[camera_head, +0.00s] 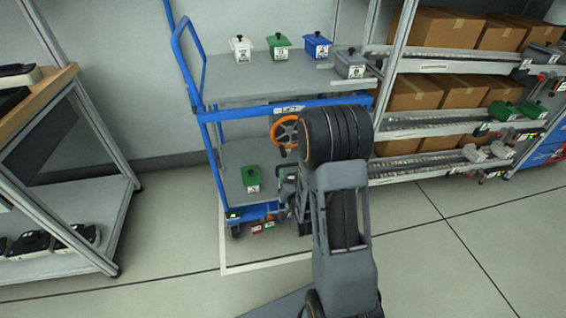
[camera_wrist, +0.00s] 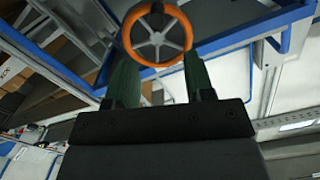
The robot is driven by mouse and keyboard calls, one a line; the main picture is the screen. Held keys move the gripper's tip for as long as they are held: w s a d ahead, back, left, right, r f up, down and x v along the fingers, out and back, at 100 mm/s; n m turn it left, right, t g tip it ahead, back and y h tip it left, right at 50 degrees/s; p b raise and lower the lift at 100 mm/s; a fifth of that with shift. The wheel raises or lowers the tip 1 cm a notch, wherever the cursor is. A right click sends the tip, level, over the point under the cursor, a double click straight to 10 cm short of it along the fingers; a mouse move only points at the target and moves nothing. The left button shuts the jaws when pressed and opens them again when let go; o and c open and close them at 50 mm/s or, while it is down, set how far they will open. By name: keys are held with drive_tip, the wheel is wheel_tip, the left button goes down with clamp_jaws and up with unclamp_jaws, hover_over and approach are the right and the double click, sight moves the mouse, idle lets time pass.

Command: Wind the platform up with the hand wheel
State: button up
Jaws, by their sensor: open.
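The orange hand wheel (camera_head: 284,133) sits on the blue trolley (camera_head: 189,60), below the grey platform (camera_head: 232,90) and partly covered by my arm in the head view. The gripper appears empty. In the head view my arm hides most of the gripper.
White, green, blue and grey lidded boxes (camera_head: 282,47) stand on the platform. A green box (camera_head: 251,179) stands on the lower deck. A rack with cartons (camera_head: 440,27) is at the right, a workbench (camera_head: 58,92) at the left. The floor (camera_head: 460,260) at front right is clear.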

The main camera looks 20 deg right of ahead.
sight(283, 152)
drive_tip(key=shift+t, duration=0.3)
drive_tip(key=w+d+b, duration=0.1)
drive_tip(key=w+b, duration=0.1)
drive_tip(key=w, duration=0.2)
drive_tip(key=w+d+b, duration=0.1)
drive_tip(key=w+b, duration=0.1)
drive_tip(key=w, duration=0.2)
drive_tip(key=w+d+f+b, duration=0.1)
drive_tip(key=w+b, duration=0.1)
drive_tip(key=w, duration=0.3)
clamp_jaws()
idle(0.3)
